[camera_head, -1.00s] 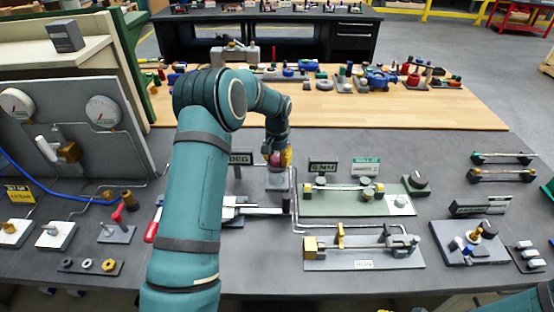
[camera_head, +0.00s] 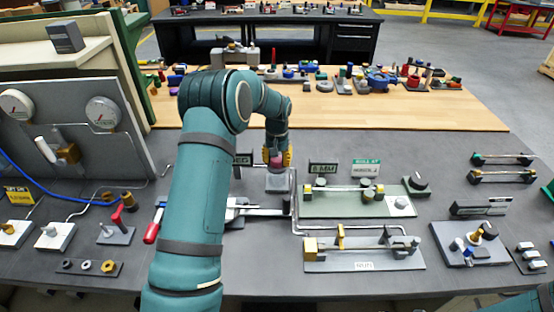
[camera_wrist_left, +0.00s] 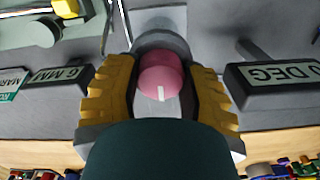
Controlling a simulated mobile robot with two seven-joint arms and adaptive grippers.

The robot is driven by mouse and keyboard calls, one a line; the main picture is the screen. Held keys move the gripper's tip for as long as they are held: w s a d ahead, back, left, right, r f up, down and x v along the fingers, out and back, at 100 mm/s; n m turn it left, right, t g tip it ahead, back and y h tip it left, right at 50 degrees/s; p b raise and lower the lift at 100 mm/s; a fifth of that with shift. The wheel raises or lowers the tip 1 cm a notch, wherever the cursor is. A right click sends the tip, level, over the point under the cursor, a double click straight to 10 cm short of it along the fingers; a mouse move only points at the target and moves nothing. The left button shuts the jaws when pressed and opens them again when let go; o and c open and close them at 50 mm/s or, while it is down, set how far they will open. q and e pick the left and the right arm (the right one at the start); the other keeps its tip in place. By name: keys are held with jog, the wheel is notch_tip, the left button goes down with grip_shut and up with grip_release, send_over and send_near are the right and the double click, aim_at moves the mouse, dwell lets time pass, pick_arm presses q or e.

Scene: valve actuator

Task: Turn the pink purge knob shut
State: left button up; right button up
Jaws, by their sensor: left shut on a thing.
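The pink purge knob (camera_wrist_left: 161,76) is round with a white mark on its face and sits on a grey base. In the left wrist view it lies between the two yellow fingers of my left gripper (camera_wrist_left: 160,95), which is shut on it. The white mark points toward the bottom of that view. In the head view the left gripper (camera_head: 276,158) reaches down over the knob's grey block (camera_head: 279,180), and little of the knob shows between the fingers. My right gripper is not in view.
A "6 MM" sign (camera_head: 323,169) stands right of the knob, beside a green plate (camera_head: 345,203) with a rod and knobs. A grey fixture with a brass valve (camera_head: 341,236) is nearer. A gauge panel (camera_head: 75,130) stands at the left. Wooden worktop (camera_head: 430,105) lies behind.

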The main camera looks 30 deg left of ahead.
aim_at(277, 159)
pick_arm(q)
jog(key=o, duration=1.2)
jog(key=shift+r, duration=0.1)
notch_tip(277, 159, up, 12)
jog(key=shift+f, duration=0.1)
jog(key=shift+f, duration=0.15)
